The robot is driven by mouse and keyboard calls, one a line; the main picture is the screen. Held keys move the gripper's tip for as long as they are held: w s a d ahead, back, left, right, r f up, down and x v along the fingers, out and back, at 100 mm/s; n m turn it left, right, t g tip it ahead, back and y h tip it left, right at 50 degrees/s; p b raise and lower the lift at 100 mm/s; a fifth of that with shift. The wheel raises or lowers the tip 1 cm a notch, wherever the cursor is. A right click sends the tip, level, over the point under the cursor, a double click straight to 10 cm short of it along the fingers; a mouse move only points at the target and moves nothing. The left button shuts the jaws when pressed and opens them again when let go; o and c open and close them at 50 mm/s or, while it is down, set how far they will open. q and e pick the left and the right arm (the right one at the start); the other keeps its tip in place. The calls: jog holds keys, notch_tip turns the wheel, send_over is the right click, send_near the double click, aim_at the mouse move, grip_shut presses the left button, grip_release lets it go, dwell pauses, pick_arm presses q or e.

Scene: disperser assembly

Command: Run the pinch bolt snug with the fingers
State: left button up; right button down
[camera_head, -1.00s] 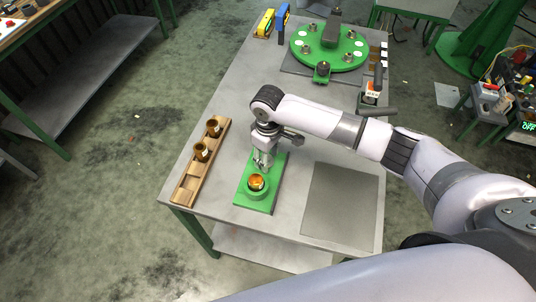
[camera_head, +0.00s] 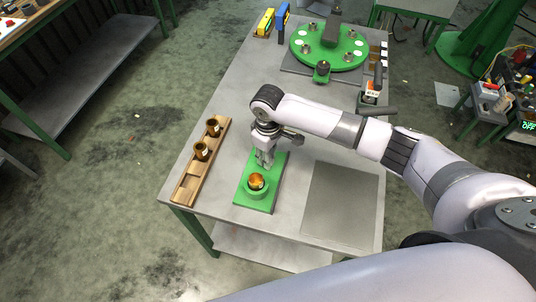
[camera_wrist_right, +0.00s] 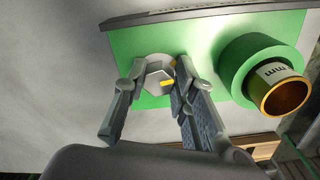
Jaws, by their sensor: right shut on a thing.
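The pinch bolt (camera_wrist_right: 157,76) shows in the right wrist view as a grey hexagonal head with a yellow mark, against the green fixture plate (camera_wrist_right: 203,35). My right gripper (camera_wrist_right: 152,84) is shut on it, one finger on each side. In the head view my right gripper (camera_head: 264,161) points down at the green fixture (camera_head: 246,194); the bolt is hidden there. Beside the gripper, the fixture's round green collar (camera_head: 257,192) holds a brass-coloured ring (camera_head: 257,181). My left gripper is out of view.
A wooden rack (camera_head: 187,187) with two brown cups stands left of the fixture. A grey mat (camera_head: 340,204) lies bare to its right. A green round turntable (camera_head: 328,48) and yellow and blue tools stand at the table's far end.

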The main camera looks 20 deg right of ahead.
jog(key=m+p, duration=0.1)
jog(key=p, duration=0.1)
jog(key=m+p, duration=0.1)
jog(key=p, duration=0.1)
jog(key=shift+s+a+r+m+p, duration=0.1)
jog(key=shift+r+m+p, duration=0.25)
jog(key=shift+m, duration=0.05)
jog(key=shift+f+m+p, duration=0.2)
jog(key=shift+m+p, duration=0.2)
jog(key=shift+m, duration=0.1)
jog(key=shift+f, duration=0.1)
jog(key=c, duration=1.3)
grip_release()
notch_tip(320, 180, up, 12)
